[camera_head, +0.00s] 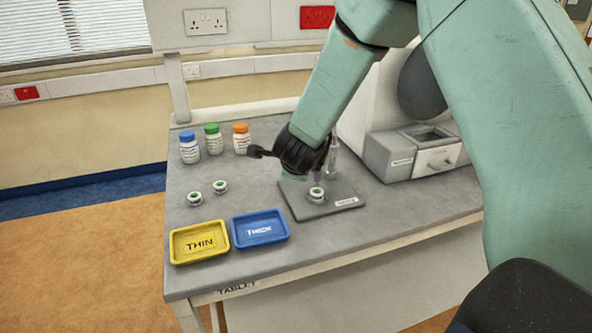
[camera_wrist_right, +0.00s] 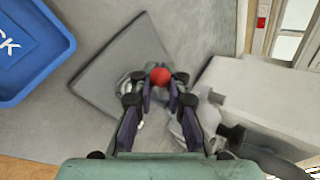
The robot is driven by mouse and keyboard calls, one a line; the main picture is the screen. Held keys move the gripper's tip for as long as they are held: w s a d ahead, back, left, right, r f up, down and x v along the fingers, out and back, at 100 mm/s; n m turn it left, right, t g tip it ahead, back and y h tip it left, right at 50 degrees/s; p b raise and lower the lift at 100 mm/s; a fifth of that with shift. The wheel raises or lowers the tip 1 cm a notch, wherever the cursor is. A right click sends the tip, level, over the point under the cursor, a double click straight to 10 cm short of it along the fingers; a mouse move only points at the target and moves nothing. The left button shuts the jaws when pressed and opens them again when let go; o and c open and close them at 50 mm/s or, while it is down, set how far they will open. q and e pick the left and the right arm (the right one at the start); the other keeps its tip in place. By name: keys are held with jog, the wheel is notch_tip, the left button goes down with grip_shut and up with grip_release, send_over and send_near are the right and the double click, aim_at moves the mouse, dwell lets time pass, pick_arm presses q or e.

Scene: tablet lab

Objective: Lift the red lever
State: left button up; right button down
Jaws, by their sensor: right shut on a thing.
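The red lever shows as a round red knob (camera_wrist_right: 160,76) in the right wrist view, between the tips of my right gripper (camera_wrist_right: 160,90). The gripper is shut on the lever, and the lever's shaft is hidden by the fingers. The lever belongs to a device on a grey base plate (camera_head: 345,190) on the bench; the plate also shows in the wrist view (camera_wrist_right: 105,75). In the head view my right arm and wrist cover the knob. A small white vial with a green top (camera_head: 316,194) stands on the plate. My left gripper is in neither view.
A yellow THIN tray (camera_head: 200,258) and blue THICK tray (camera_head: 262,242) lie at the front left. Two small vials (camera_head: 220,187) stand behind them. Blue, green and orange-capped bottles (camera_head: 214,142) stand at the back. A white machine (camera_head: 410,165) stands right of the plate.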

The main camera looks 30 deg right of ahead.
jog(key=c, duration=1.3)
grip_release()
jog(key=v, duration=1.2)
jog(key=shift+s+f, duration=0.1)
